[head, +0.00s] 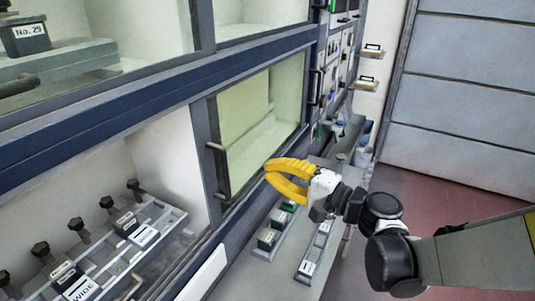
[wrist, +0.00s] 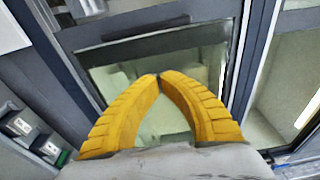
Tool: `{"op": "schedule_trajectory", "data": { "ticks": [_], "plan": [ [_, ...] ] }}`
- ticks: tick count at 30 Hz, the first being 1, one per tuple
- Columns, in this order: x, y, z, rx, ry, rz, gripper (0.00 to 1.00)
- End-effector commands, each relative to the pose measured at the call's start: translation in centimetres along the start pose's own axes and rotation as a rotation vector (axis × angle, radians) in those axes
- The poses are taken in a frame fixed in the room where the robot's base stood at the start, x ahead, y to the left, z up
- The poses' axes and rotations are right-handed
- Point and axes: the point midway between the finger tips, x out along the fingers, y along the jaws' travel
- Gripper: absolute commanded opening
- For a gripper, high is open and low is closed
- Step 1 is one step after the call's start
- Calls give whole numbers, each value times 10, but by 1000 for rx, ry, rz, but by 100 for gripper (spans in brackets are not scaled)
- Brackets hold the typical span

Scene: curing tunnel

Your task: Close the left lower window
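The lower row has a sliding window pane (head: 258,118) with greenish glass, a dark frame and an upright dark handle (head: 218,160) on its left edge. To its left, the lower opening (head: 160,160) is uncovered and shows the inside of the tunnel. My gripper (head: 268,168) has yellow fingers and is in front of the pane's lower part, right of the handle and apart from it. In the wrist view the fingertips (wrist: 159,77) meet with nothing between them. The pane (wrist: 185,75) is behind them there, and a dark bar, apparently the handle (wrist: 145,29), lies beyond the tips.
A rack (head: 150,245) with dark knobs and labelled blocks stands inside the left opening. Small trays with blocks (head: 268,240) lie on the grey ledge below my gripper. A control panel (head: 338,75) is at the right, and red floor (head: 440,190) is open beyond.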

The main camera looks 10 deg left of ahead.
Motion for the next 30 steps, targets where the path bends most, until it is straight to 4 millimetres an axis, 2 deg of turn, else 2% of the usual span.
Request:
{"op": "schedule_trajectory", "data": {
  "ticks": [14, 18, 21, 30],
  "plan": [
    [95, 1, 2, -2, -4, 3, 0],
    [84, 1, 24, -2, -1, 3, 0],
    [80, 1, 32, -2, -1, 3, 0],
    [78, 1, 38, -2, 1, 3, 0]
  ]
}}
